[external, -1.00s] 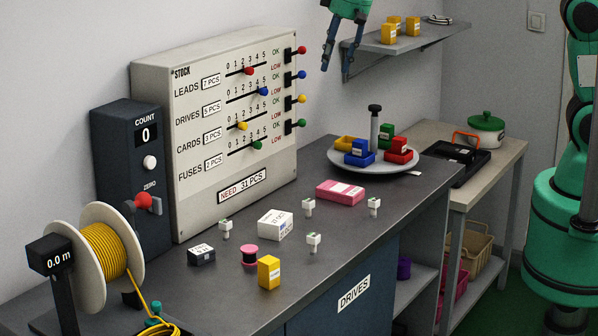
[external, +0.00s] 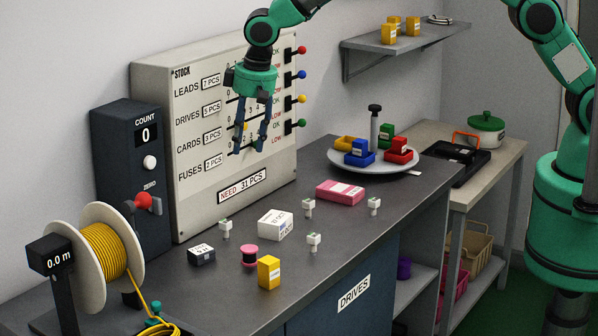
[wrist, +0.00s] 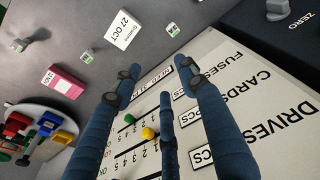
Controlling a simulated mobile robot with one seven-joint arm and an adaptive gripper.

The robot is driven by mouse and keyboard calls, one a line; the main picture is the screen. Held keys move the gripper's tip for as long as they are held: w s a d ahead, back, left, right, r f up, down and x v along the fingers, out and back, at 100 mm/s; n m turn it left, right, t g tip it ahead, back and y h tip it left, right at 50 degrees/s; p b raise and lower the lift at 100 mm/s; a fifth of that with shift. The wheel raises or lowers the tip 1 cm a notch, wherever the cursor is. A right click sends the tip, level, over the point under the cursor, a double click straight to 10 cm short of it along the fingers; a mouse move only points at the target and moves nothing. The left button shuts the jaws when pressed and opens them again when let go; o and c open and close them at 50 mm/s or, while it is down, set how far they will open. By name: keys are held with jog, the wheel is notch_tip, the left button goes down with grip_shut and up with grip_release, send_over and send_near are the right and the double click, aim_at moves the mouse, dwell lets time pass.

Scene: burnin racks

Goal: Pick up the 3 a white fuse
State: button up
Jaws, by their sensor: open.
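Several small white fuses stand upright on the dark grey bench in the external view: one at the left (external: 225,229), one behind the white box (external: 308,208), one near the front edge (external: 313,243) and one at the right (external: 374,206). Their labels are too small to read, so I cannot tell which is 3 A. My gripper (external: 247,151) is open and empty, high above the bench in front of the stock panel. Its spread blue fingers fill the wrist view's middle (wrist: 155,75).
Among the fuses lie a white box (external: 275,224), a pink box (external: 341,192), a black box (external: 202,255), a pink spool (external: 249,256) and a yellow block (external: 268,272). The stock panel (external: 150,100) with sliders rises behind. A turntable (external: 345,162) holds coloured bins.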

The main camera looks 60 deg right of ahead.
jog(key=a+f, duration=0.5)
jog(key=f, duration=0.1)
jog(key=shift+w+p, duration=0.3)
jog(key=shift+p, duration=0.15)
jog(key=shift+f, duration=0.1)
send_over(225, 221)
jog(key=s, duration=0.1)
jog(key=shift+s+d+f+p, duration=0.1)
jog(key=shift+f+p, duration=0.1)
jog(key=shift+f, duration=1.9)
jog(key=shift+s+f+p, duration=0.1)
jog(key=shift+f+p, duration=0.05)
jog(key=shift+f, duration=1.95)
jog(key=shift+w+f+p, duration=0.15)
jog(key=shift+w+f, duration=0.05)
jog(key=shift+f, duration=0.65)
jog(key=shift+w+f+p, duration=0.15)
jog(key=shift+f, duration=0.7)
jog(key=shift+w+f+p, duration=0.15)
jog(key=shift+w+f, duration=0.05)
jog(key=shift+f, duration=0.65)
jog(key=shift+c, duration=0.3)
jog(key=c, duration=1)
